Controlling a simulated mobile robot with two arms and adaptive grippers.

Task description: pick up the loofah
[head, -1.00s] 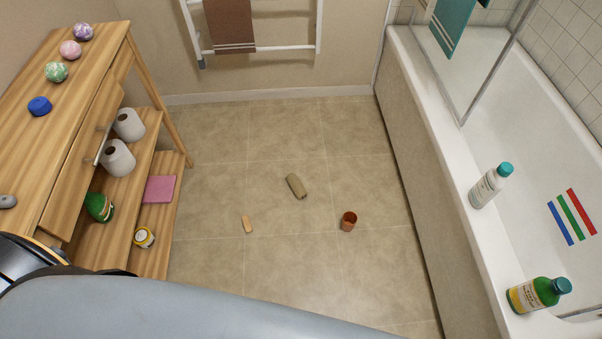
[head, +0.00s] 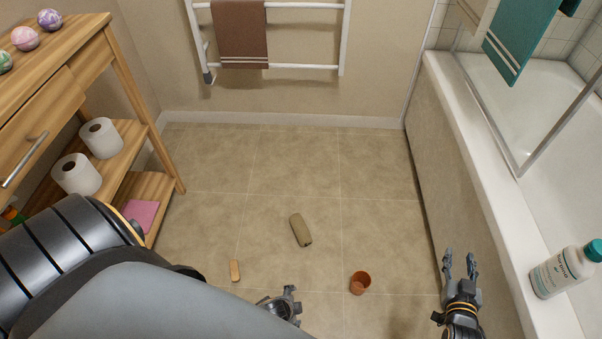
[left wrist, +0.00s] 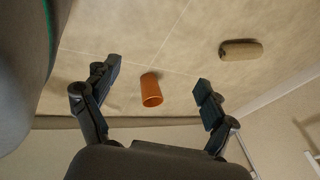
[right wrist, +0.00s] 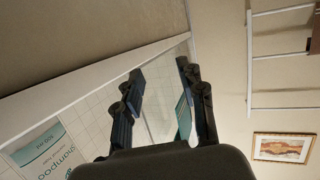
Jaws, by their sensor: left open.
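The loofah (head: 300,230), a brownish-olive cylinder, lies on its side on the tiled floor near the middle of the head view. It also shows at the upper right of the left wrist view (left wrist: 241,50), outside the fingers. My left gripper (head: 284,298) is at the bottom of the head view, partly hidden by my arm; its fingers are spread and empty in the left wrist view (left wrist: 158,76). My right gripper (head: 460,266) is beside the tub with its fingers apart and empty, also seen in the right wrist view (right wrist: 159,70).
A terracotta cup (head: 360,283) stands on the floor right of the loofah. A wooden shelf unit (head: 160,182) is at the left; the bathtub (head: 470,140) with a shampoo bottle (head: 562,272) is at the right. Floor behind the loofah is clear.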

